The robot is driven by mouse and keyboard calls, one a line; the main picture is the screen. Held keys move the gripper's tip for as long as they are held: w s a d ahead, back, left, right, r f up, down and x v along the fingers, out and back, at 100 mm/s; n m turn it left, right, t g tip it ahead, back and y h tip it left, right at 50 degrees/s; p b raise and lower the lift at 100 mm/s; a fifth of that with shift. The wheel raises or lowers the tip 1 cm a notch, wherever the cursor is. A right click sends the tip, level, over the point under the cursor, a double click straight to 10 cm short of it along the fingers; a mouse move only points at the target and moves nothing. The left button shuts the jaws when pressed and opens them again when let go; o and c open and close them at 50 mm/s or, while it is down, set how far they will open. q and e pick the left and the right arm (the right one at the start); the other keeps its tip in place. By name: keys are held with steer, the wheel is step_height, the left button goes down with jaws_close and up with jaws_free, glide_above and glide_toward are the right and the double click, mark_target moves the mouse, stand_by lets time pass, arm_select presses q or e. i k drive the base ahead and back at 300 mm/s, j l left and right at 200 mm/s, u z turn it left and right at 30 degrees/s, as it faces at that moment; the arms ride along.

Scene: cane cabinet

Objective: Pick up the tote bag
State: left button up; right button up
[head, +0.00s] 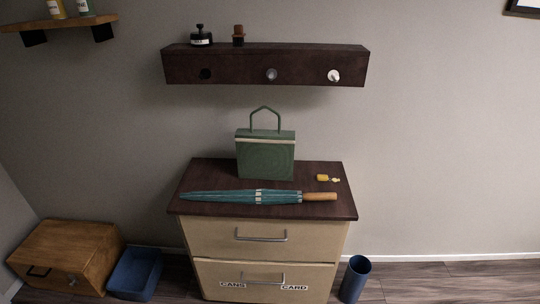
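The green tote bag (266,156) stands upright on the dark top of the cane cabinet (190,187), toward its back edge, in the head view. It has a pale band near its top, and its green handle loop stands up above it. A closed teal umbrella with a wooden handle lies across the cabinet top in front of the bag. Neither of my grippers shows in this view, and nothing is touching the bag.
A yellow item (323,178) lies right of the bag. A dark wall shelf (240,66) with knobs hangs above. A wooden box (70,250) and blue bin (135,274) stand on the floor at left, a blue cylinder (355,279) at right.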

mark_target(262, 154)
steer(key=i+l, duration=0.2)
steer(key=l, duration=0.2)
steer(key=i+l, duration=0.25)
steer(key=l, duration=0.15)
steer(key=i+l, duration=0.2)
steer(key=l, duration=0.2)
steer(key=i+l+u, duration=0.1)
steer(key=l, duration=0.3)
steer(key=i+l, duration=0.5)
steer(key=i, duration=0.3)
steer(key=j+u, duration=0.05)
